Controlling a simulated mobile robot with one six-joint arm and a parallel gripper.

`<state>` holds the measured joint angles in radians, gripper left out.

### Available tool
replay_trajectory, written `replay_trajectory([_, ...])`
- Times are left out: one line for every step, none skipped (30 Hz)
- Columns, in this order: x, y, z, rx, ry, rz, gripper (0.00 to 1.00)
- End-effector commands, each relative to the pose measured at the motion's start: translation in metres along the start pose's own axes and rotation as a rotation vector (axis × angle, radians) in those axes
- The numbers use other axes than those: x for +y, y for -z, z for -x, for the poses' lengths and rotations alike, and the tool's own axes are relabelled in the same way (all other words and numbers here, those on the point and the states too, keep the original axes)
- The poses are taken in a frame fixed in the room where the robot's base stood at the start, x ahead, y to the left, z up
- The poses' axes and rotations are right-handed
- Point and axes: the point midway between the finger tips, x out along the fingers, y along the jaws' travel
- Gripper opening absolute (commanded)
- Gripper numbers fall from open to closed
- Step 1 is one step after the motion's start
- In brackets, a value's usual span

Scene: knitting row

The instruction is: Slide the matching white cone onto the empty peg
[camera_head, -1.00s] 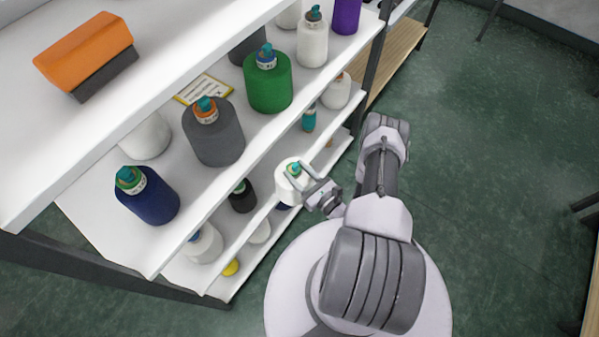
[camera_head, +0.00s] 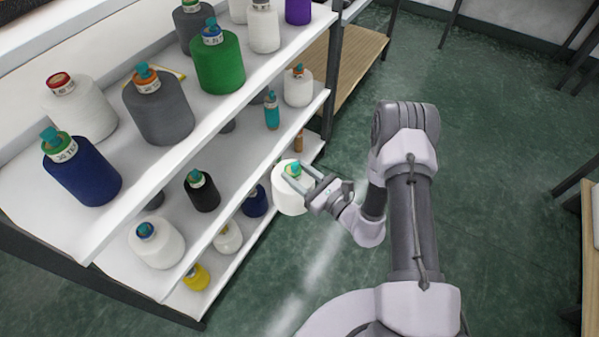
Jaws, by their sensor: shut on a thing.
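A white cone (camera_head: 291,200) with a teal top and a green label ring is in my gripper (camera_head: 296,176). My gripper is shut on it near its top, with the two fingers on either side of the teal top. The cone looks upright, in front of the shelf edge at the right of the rack. I cannot make out an empty peg in this view.
The white shelves hold several cones: green (camera_head: 219,64), grey (camera_head: 159,112), navy (camera_head: 86,172), black (camera_head: 203,194), and white (camera_head: 156,245). A yellow cone (camera_head: 196,278) is low down. A wooden shelf (camera_head: 352,62) is behind. Green floor lies open at the right.

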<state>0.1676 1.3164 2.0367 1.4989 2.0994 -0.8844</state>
Motion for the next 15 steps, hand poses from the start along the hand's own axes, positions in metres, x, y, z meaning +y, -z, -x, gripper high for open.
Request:
replay_trajectory([-0.003, -0.005, 0.007, 0.000, 0.005, 0.000, 0.00])
replay_trajectory([-0.005, -0.006, 0.012, 0.000, 0.005, 0.000, 0.00])
replay_trajectory([-0.006, -0.007, 0.018, 0.000, 0.005, -0.001, 0.00])
replay_trajectory([-0.007, -0.009, 0.022, 0.000, 0.006, -0.001, 0.00])
replay_trajectory([-0.008, -0.010, 0.027, 0.000, 0.005, 0.000, 0.00])
replay_trajectory([-0.009, -0.011, 0.033, -0.001, 0.006, -0.001, 0.00])
replay_trajectory([-0.011, -0.013, 0.037, -0.001, 0.005, -0.001, 0.00])
replay_trajectory([-0.012, -0.014, 0.042, 0.000, 0.006, 0.000, 0.00])
replay_trajectory([-0.013, -0.015, 0.048, -0.001, 0.005, 0.000, 0.00])
replay_trajectory([-0.014, -0.017, 0.052, -0.001, 0.006, 0.000, 0.00])
replay_trajectory([-0.015, -0.018, 0.057, -0.001, 0.006, 0.000, 0.00])
replay_trajectory([-0.017, -0.019, 0.062, -0.001, 0.006, 0.000, 0.00])
replay_trajectory([-0.018, -0.021, 0.067, -0.001, 0.007, -0.001, 0.00])
replay_trajectory([-0.019, -0.022, 0.071, -0.001, 0.006, -0.001, 0.00])
replay_trajectory([-0.020, -0.023, 0.077, -0.001, 0.007, -0.001, 0.00])
